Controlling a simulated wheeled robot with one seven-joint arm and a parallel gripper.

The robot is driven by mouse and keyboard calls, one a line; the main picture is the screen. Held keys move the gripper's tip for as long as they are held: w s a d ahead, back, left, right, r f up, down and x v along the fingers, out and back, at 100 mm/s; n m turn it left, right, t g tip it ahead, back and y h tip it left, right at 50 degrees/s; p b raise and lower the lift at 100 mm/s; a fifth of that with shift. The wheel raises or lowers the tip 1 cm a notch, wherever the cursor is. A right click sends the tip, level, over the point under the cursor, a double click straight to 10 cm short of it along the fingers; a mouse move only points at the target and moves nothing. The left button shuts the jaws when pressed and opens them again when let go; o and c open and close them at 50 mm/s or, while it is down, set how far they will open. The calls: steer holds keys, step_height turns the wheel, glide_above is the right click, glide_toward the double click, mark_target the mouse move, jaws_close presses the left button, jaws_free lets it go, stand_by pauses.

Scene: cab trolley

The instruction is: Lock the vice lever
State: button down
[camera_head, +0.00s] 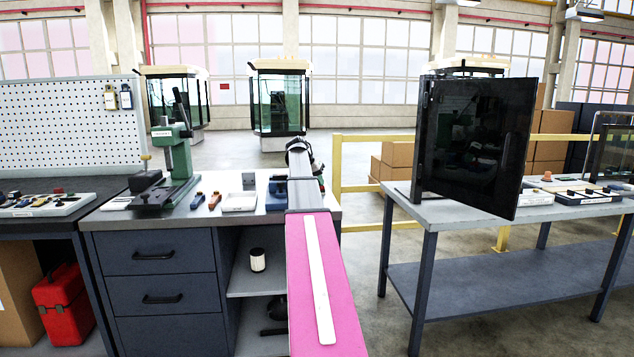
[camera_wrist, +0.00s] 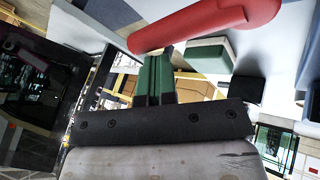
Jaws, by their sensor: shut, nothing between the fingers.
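A red rounded handle (camera_wrist: 205,24), which looks like the vice lever, crosses the top of the wrist view. My gripper (camera_wrist: 160,72) is shut and empty, its green and black fingers pointing up toward the underside of the handle. The fingertips end close to the handle; I cannot tell whether they touch it. In the head view, a blue body that looks like the vice (camera_head: 279,190) stands on the grey workbench (camera_head: 160,222), partly hidden behind my arm. My gripper and the red handle cannot be made out there.
A green press (camera_head: 178,155) with a dark lever stands on the bench at left. Small tools and a white tray (camera_head: 239,201) lie between it and the blue body. A dark panel (camera_head: 470,145) stands on the right table. A yellow rail (camera_head: 337,165) runs behind.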

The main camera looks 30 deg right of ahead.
steer(key=shift+s, duration=0.35)
stand_by(0.5)
